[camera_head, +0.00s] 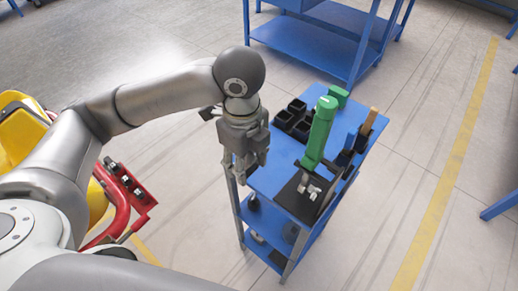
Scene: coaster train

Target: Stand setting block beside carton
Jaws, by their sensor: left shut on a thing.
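My left gripper (246,165) points down over the near left edge of the blue cart top (268,183). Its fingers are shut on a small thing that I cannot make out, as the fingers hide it. I cannot tell for sure which thing is the setting block or the carton. A tall green block-like object (320,132) stands a little tilted in the picture, right of the gripper and apart from it. My right gripper is not in view.
Black bins (293,118) and a small green object (339,95) are at the cart's back. A black mat (296,200) with small silver parts (309,187) lies in front. A brown-topped item (369,120) stands right. A blue bench (310,42) is behind.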

